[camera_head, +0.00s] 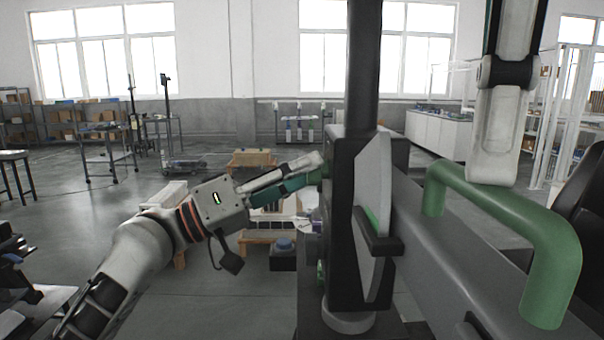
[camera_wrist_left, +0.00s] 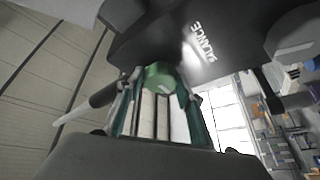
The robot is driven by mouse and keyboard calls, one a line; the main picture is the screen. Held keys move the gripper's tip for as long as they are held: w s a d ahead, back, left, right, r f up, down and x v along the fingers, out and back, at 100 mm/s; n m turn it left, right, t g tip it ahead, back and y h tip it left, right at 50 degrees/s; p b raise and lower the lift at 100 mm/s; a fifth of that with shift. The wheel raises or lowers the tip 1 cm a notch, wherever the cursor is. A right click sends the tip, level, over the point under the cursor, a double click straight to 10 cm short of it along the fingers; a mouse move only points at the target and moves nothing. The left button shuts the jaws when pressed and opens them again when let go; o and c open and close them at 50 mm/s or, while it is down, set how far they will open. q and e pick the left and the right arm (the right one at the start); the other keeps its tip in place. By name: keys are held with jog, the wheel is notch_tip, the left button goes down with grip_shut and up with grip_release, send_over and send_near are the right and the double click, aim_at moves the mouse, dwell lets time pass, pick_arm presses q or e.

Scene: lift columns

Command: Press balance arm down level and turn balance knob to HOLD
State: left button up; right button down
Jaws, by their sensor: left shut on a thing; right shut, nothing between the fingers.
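The balance arm (camera_head: 440,250) is a long grey beam running from the dark upright column (camera_head: 345,215) toward the lower right, with a green handle (camera_head: 530,225) on top. I cannot tell whether it is level. My right gripper (camera_head: 492,176) is shut and empty, pointing down at the beam behind the handle; contact cannot be told. My left gripper (camera_head: 318,168) reaches the column's left side. In the left wrist view its fingers are shut on the green balance knob (camera_wrist_left: 160,76), below a dark housing lettered BALANCE (camera_wrist_left: 208,42). The knob's setting is not readable.
A pale grey plate (camera_head: 374,190) stands at the column's right side. A black chair-like shape (camera_head: 585,200) stands at the right edge.

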jog(key=shift+f, duration=0.1)
pick_arm(q)
jog(key=shift+w+f+m+g+h, duration=0.1)
jog(key=shift+w+m+g+h, duration=0.2)
jog(key=shift+m+g, duration=3.1)
jog(key=shift+w+r+m+g+h, duration=0.1)
jog(key=shift+m+g+h, duration=0.85)
jog(key=shift+m, duration=4.3)
jog(key=shift+w+f+m+g+y, duration=0.1)
jog(key=shift+w+m+g+y, duration=0.05)
jog(key=shift+m+g, duration=3.5)
jog(key=shift+m+t, duration=0.5)
jog(key=shift+m, duration=0.5)
jog(key=o, duration=1.1)
jog(key=v, duration=1.2)
jog(key=shift+a, duration=0.1)
